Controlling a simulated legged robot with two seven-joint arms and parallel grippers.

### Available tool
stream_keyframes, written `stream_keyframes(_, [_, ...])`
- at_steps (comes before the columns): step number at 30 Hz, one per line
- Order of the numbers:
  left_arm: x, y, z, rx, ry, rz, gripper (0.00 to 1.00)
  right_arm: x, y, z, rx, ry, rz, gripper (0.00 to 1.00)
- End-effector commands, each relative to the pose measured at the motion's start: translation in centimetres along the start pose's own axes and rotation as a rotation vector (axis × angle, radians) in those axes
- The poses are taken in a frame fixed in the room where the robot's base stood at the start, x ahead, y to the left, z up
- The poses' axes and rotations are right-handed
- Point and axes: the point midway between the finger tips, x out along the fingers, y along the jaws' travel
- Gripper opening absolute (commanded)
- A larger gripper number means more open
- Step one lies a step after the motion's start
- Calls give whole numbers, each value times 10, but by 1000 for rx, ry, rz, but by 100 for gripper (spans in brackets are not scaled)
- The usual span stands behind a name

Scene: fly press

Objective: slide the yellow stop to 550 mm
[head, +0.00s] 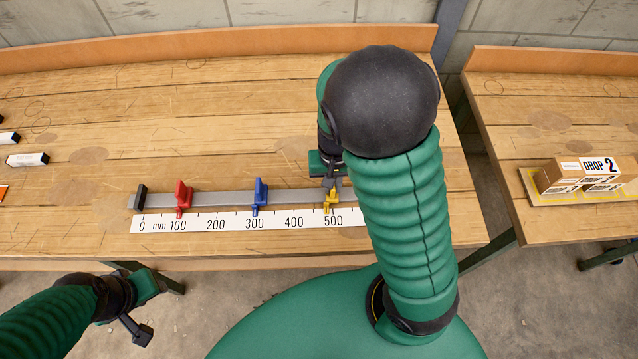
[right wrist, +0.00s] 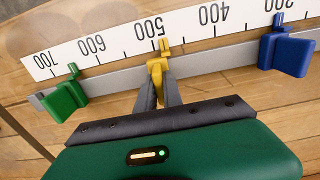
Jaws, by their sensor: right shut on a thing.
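The yellow stop (head: 331,203) sits on the grey rail beside the white scale, with its pointer close to the 500 mark. In the right wrist view the yellow stop (right wrist: 157,70) stands between the dark fingertips of my right gripper (right wrist: 159,95), which is shut on it. In the head view my right gripper (head: 331,185) is partly hidden behind my arm, which also covers the scale beyond 500. My left gripper (head: 140,325) hangs in front of the bench at lower left, away from the rail; its fingers are too unclear to read.
A red stop (head: 182,198) is near 100 and a blue stop (head: 260,197) near 300. The rail between yellow and green is clear. A second bench at right holds boxes (head: 585,172).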

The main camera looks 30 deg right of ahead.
Motion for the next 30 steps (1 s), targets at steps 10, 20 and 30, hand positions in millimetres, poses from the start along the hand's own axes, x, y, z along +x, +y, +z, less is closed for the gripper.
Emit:
stream_keyframes(10, [8, 0, 2, 0, 0, 0, 36, -1, 64, -2, 3, 8, -1, 0])
stream_keyframes(20, [7, 0, 2, 0, 0, 0, 36, -1, 65, -3, 0, 9, 0, 15])
stream_keyframes(30, [8, 0, 2, 0, 0, 0, 36, -1, 65, -1, 0, 4, -1, 33])
